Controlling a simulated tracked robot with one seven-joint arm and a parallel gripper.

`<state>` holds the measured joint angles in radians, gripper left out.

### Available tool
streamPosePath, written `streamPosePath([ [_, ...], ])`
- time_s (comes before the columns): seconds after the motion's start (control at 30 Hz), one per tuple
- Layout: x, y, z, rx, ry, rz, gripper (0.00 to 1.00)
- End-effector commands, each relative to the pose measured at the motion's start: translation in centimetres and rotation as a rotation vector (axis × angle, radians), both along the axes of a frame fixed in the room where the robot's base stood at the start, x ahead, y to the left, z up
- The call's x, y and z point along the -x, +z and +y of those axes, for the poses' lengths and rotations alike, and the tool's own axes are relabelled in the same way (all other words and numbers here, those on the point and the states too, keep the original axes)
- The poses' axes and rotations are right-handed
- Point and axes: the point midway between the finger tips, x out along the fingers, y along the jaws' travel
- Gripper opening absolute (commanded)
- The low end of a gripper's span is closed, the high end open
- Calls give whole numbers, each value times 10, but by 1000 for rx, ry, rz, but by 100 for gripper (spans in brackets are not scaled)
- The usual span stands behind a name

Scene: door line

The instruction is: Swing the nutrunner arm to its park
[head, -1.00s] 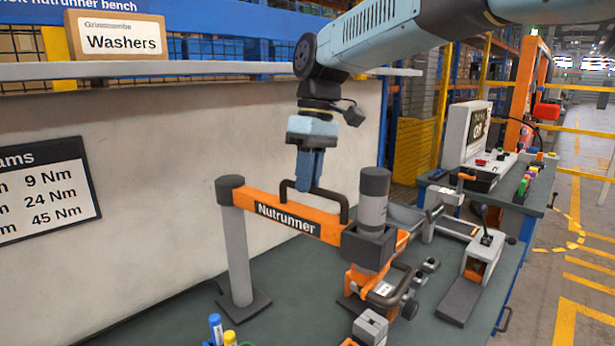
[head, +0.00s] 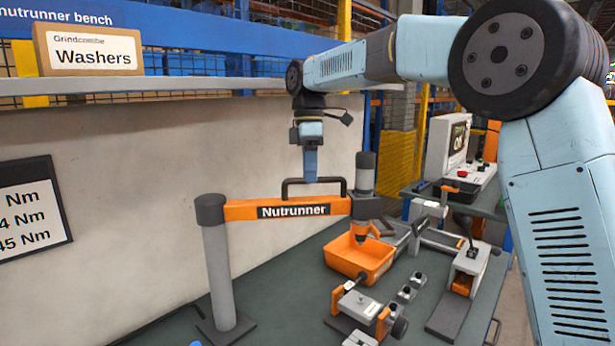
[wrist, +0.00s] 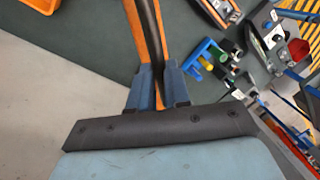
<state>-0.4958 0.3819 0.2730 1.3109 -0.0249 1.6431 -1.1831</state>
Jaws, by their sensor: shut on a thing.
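The orange nutrunner arm (head: 245,211) reaches level from a grey post (head: 219,275) toward the right in the head view. Its grey tool (head: 365,178) stands upright at the far end, over the near-right part of an orange bin. My gripper (head: 311,176) points down and is shut on the dark handle (head: 318,182) on top of the arm. In the wrist view my gripper (wrist: 158,85) has the dark handle (wrist: 150,30) between its blue fingers, with the orange arm beneath. The park is not clearly identifiable.
The orange bin (head: 345,262) sits on the dark green bench top (head: 270,322). A clamp-like fixture (head: 362,305) and a lever press (head: 462,283) stand on the bench. A shelf (head: 200,96) with a Washers box (head: 90,50) runs above, along the pale back panel (head: 130,150).

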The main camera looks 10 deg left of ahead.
Motion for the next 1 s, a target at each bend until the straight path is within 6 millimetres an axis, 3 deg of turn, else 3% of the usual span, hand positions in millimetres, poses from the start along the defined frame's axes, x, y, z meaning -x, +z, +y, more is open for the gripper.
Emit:
streamPosePath([
  [0.2,-17,-1,3,5,59,-3,0],
  [0.73,-22,-1,5,8,80,-3,0],
  [0.77,-22,-1,5,8,80,-3,19],
  [1.0,-20,-1,7,5,85,-2,42],
])
